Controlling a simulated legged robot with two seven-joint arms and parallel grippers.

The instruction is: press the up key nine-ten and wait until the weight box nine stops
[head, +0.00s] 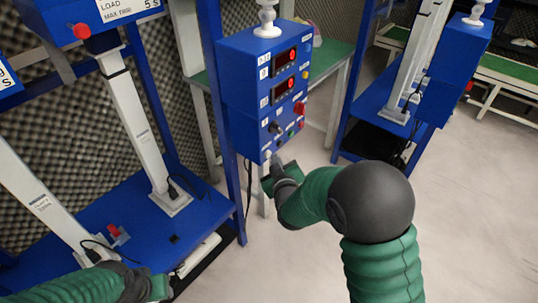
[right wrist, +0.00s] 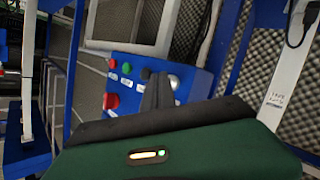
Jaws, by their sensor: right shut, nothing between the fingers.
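A blue control box (head: 240,75) with two red-lit displays stands on the post at the centre of the head view. Its lower face carries red and green buttons, a black knob and small labels too small to read. My right gripper (head: 273,160) is shut and empty at the box's lower edge. In the right wrist view, its dark fingers (right wrist: 158,80) point at the panel (right wrist: 125,100), beside a round silver key (right wrist: 174,82); contact cannot be told. The up key nine-ten and weight box nine cannot be identified by label. My left gripper (head: 158,288) is low at the left, its fingers unclear.
A blue test frame with a base plate (head: 110,235) and pale actuator columns (head: 133,120) fills the left. A second blue rig (head: 445,90) stands at the right. A green-topped table (head: 325,65) is behind the box. The floor at right is clear.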

